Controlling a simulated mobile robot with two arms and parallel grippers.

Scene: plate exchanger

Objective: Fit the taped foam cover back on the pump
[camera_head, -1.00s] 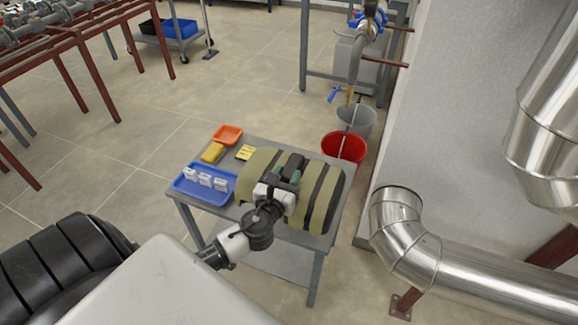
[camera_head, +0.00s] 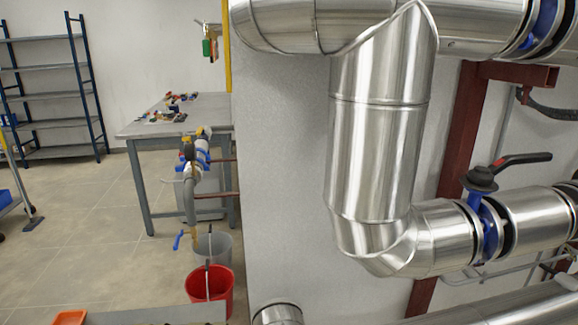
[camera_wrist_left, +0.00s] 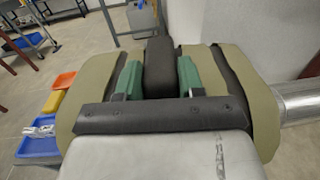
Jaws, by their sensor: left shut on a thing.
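The foam cover (camera_wrist_left: 90,75) is olive with dark tape bands. The cover's underside is hidden. My grippers and the cover are out of the head view now. I cannot make out a pump with certainty in these frames.
Shiny clad pipes (camera_head: 380,120) and a blue valve (camera_head: 488,225) with a black lever fill the right of the head view. A red bucket (camera_head: 210,292) and a grey bucket (camera_head: 213,245) stand below. Blue (camera_wrist_left: 35,148), yellow (camera_wrist_left: 53,103) and orange (camera_wrist_left: 64,80) trays or items lie left of the cover.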

